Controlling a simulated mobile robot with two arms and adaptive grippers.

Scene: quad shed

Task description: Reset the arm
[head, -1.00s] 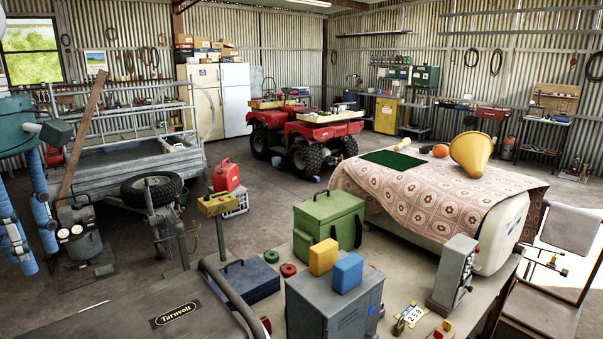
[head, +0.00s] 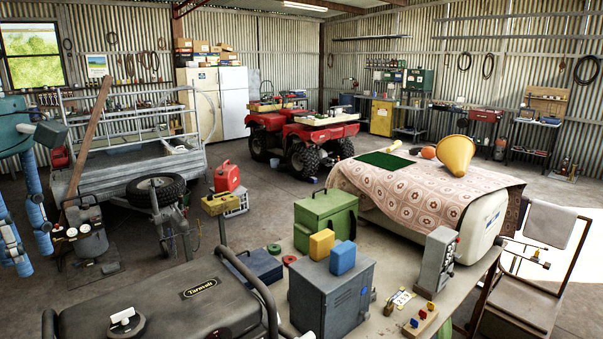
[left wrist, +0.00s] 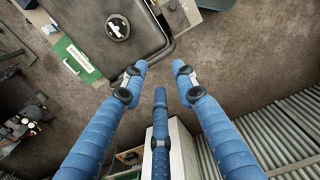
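My left gripper (head: 22,225) hangs at the left edge of the head view, with blue jointed fingers pointing down from a teal palm. In the left wrist view my left gripper (left wrist: 160,82) shows three blue fingers spread apart with nothing between them. The gripper is open and empty, and touches nothing that I can see. My right gripper and right arm are in neither view.
A black generator (head: 165,305) labelled Tarnvolt fills the front left. Beside it a workbench (head: 395,275) carries a grey metal box (head: 330,295) and a green case (head: 325,220). A trailer (head: 130,160) stands at the left. Open concrete floor lies mid-scene.

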